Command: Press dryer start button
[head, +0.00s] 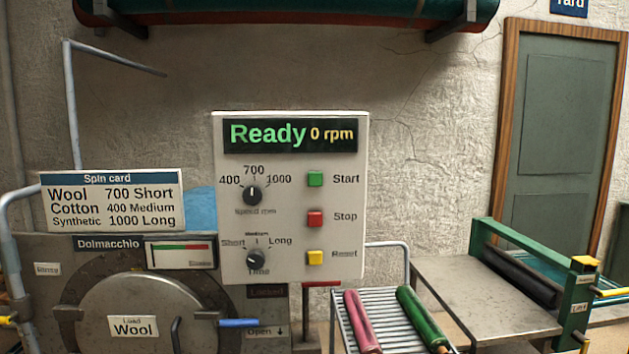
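The control panel (292,196) is a light box in the middle of the head view. Its display (290,135) reads "Ready 0 rpm". The green Start button (315,179) is at the top of a column on the panel's right side. Below it are the red Stop button (315,218) and the yellow Reset button (315,257). The speed knob (252,195) points up at 700. The time knob (256,259) is below it; its pointer is too small to read surely. Neither of my grippers is in view, and nothing covers the buttons.
The round drum door (133,295), labelled Wool, has a blue handle (238,323). A spin card (113,200) stands above it. Rolled rugs, pink (361,322) and green (420,318), lie on a slatted rack. A metal table (490,300) is at right. Space before the panel is clear.

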